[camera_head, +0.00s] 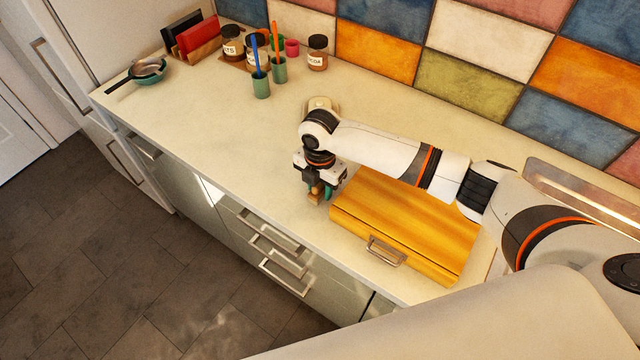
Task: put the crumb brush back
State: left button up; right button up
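My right gripper (319,190) points down at the counter, just left of the wooden box (415,216). Small brown and green parts show at its fingertips, partly hidden by the gripper. I cannot tell whether they are a held brush, or whether the fingers are shut. The wooden box is yellow-brown, with a metal handle (386,251) on its front, and looks closed. No crumb brush can be made out for certain. My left gripper is not in view.
Two green cups, the near one (261,86) with a blue stick, the far one (278,71) with an orange stick, stand at the back. Jars (317,54), a rack (197,39) and a small pan (147,71) are nearby. The counter (205,125) left of my gripper is clear.

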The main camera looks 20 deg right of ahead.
jog(key=shift+o, duration=0.8)
jog(key=shift+r, duration=0.25)
notch_tip(320, 180, up, 12)
jog(key=b, duration=0.2)
jog(key=shift+f, duration=0.1)
